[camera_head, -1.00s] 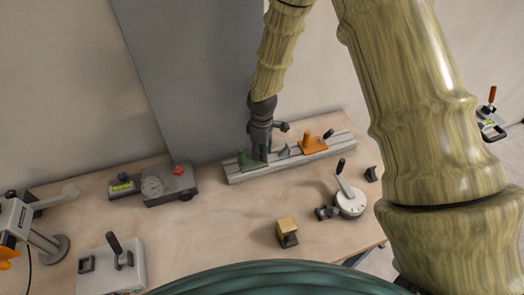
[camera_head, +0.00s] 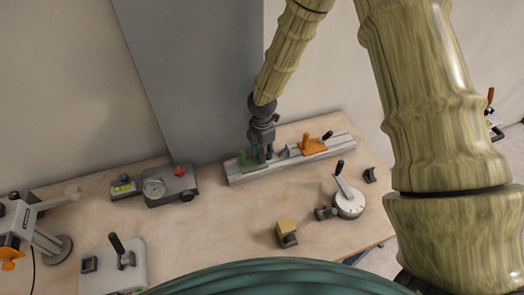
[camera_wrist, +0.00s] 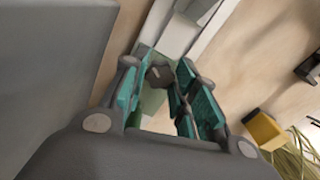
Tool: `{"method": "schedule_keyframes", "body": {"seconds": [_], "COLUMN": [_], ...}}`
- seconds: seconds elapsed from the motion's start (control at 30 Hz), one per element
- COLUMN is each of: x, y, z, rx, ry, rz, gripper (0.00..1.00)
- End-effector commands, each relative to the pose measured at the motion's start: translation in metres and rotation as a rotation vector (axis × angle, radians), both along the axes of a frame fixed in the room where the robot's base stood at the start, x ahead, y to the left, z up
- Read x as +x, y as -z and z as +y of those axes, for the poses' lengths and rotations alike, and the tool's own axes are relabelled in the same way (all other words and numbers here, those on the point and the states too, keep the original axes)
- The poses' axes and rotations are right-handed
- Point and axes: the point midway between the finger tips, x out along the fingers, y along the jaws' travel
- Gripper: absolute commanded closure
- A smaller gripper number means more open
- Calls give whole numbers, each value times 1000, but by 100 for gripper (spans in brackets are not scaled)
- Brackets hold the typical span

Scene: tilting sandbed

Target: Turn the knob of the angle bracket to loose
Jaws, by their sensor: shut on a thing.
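The green angle bracket (camera_head: 248,160) sits on the left end of a grey rail (camera_head: 238,178) at the back of the table. My gripper (camera_head: 262,153) points down at the bracket from above. In the wrist view, the teal-padded fingers of my gripper (camera_wrist: 158,88) stand on both sides of the bracket's dark knob (camera_wrist: 158,74) and are shut on it. The pale green bracket (camera_wrist: 152,101) shows below the knob. The fingers hide part of the knob, and I cannot read its setting.
An orange clamp (camera_head: 313,146) stands farther right on the rail. A grey gauge box (camera_head: 170,188) with a red knob is left of it. A round dial with a lever (camera_head: 349,203) and a yellow-topped block (camera_head: 286,230) stand nearer. A grey panel (camera_head: 200,80) rises behind.

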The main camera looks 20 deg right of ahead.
Motion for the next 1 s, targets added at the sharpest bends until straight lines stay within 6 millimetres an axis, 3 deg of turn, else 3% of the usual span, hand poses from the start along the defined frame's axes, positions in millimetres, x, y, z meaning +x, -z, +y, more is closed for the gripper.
{"method": "schedule_keyframes", "body": {"seconds": [0.3, 0.8, 0.83, 0.93, 1.0], "x": [1, 1, 1, 1, 0], "y": [-1, 0, 0, 0, 0], "z": [0, 0, 0, 0, 0], "rx": [1, 0, 0, 0, 0], "ry": [-108, -126, -126, -126, -126], "rz": [-2, -1, -1, -1, -1], "gripper": [96, 96, 70, 52, 49]}}
